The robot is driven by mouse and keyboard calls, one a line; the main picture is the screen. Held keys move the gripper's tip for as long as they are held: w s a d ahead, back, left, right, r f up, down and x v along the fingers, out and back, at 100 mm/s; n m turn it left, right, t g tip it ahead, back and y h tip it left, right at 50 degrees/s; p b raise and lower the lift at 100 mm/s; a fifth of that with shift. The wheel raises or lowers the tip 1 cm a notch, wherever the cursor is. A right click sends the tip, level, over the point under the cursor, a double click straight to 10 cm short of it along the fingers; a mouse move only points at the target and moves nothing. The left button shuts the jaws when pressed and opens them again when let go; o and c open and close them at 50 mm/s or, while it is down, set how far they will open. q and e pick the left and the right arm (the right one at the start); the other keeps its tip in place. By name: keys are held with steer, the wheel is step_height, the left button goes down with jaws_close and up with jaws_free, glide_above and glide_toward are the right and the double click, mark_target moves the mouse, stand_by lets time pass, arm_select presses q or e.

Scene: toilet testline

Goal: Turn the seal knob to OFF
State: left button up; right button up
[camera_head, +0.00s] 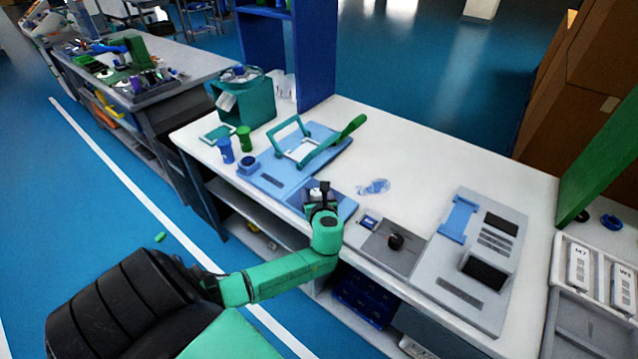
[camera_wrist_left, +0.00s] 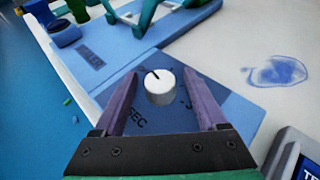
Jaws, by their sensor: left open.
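A round white knob (camera_wrist_left: 160,87) with a dark pointer line sits on a blue panel (camera_wrist_left: 225,108) with dark lettering that reads "SEC" in part. The pointer line faces the far left in the left wrist view. My left gripper (camera_wrist_left: 165,106) is open, with one purple finger on each side of the knob and apart from it. In the head view my left gripper (camera_head: 321,190) is over the blue panel (camera_head: 343,204) at the table's front edge. A black knob (camera_head: 395,241) stands on a grey plate further right. My right gripper is not seen.
A blue sealing fixture (camera_head: 270,182) with a green-handled frame (camera_head: 325,145) stands behind the panel. A small display (camera_head: 369,222) lies to the right, and a grey board (camera_head: 440,283) beyond it. A blue smear (camera_head: 374,187) marks the white table (camera_head: 420,155).

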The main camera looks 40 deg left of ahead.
arm_select(q)
steer(key=v, duration=1.4)
